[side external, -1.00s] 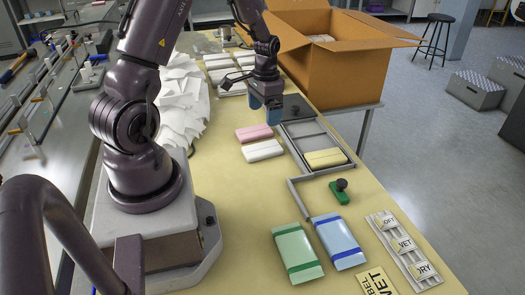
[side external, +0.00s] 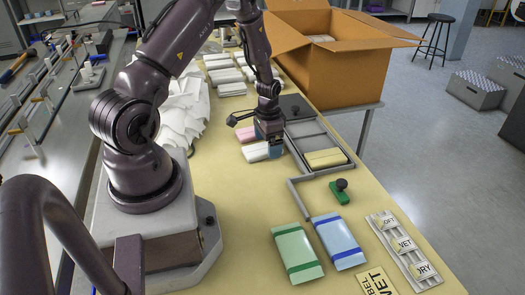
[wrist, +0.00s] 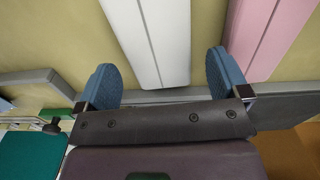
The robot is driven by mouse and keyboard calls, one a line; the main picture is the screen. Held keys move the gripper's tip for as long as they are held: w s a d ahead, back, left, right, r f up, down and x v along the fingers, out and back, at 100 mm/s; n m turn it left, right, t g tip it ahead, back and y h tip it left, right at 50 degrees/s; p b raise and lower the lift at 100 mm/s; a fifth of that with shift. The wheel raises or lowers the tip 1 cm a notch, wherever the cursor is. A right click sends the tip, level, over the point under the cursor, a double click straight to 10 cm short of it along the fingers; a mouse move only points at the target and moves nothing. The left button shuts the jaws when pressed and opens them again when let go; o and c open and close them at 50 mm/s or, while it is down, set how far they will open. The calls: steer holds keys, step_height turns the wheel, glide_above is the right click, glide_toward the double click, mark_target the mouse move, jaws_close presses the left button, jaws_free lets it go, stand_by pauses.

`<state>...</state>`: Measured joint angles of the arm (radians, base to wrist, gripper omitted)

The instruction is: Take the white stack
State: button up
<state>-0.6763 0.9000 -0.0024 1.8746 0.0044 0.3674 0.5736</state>
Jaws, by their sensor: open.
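The white stack (side external: 254,153) lies on the yellow table, left of the grey tray, next to a pink stack (side external: 244,134). In the wrist view the white stack (wrist: 160,40) appears long with a groove along it, and the pink stack (wrist: 270,32) is to its right. My gripper (side external: 273,148) is at the right end of the white stack in the side view and partly hides it. In the wrist view its blue fingers (wrist: 163,80) are apart and empty, with the near end of the white stack lined up between them. Contact cannot be told.
The grey tray (side external: 297,157) stands right beside my gripper, with a yellow stack (side external: 325,158) in its front compartment. A cardboard box (side external: 325,70) stands behind.

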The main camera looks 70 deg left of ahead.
steer(key=shift+f, duration=0.7)
steer(key=c, duration=1)
steer(key=shift+r, duration=0.2)
